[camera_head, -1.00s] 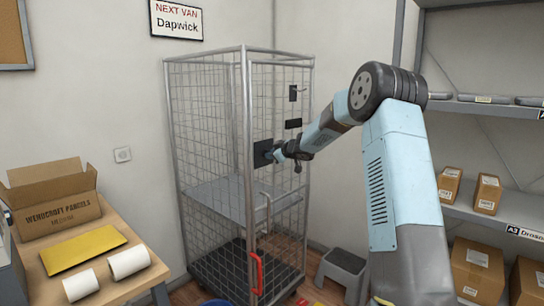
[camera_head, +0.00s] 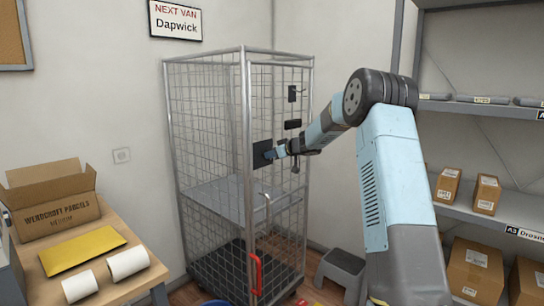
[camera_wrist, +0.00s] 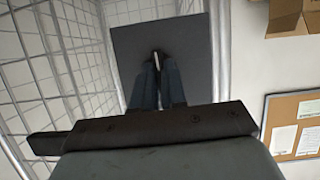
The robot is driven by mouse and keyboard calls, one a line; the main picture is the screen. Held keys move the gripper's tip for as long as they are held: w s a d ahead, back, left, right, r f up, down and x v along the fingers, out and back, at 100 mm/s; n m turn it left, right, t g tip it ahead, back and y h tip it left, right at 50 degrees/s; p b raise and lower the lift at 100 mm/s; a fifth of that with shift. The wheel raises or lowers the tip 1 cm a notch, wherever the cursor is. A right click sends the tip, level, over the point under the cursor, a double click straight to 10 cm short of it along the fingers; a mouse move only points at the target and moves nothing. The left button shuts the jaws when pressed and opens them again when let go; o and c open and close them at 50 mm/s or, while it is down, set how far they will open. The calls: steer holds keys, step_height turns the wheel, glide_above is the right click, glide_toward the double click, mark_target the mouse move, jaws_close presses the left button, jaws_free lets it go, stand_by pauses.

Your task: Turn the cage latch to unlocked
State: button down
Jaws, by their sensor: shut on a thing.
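The wire cage (camera_head: 215,130) stands in the corner. A dark square latch plate (camera_head: 262,153) is fixed on its front side at mid height; it fills the upper middle of the wrist view (camera_wrist: 190,50). My gripper (camera_head: 270,154) reaches the plate from the right. In the wrist view my gripper's fingers (camera_wrist: 157,75) are close together at the plate, shut on a small latch handle (camera_wrist: 155,58), of which only a pale sliver shows between the fingertips. Most of the handle is hidden, and I cannot tell its exact angle.
A table with an open carton (camera_head: 55,200), yellow envelope (camera_head: 80,250) and two white rolls stands left. A shelf of parcels (camera_head: 475,262) is at right. A grey step stool (camera_head: 342,267) stands beside the cage. A red handle (camera_head: 257,273) hangs low on the cage.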

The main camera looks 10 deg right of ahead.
steer(key=shift+f, duration=0.15)
steer(key=c, duration=1.2)
jaws_free()
steer(key=v, duration=1.3)
steer(key=shift+s+d, duration=0.2)
steer(key=shift+d, duration=0.1)
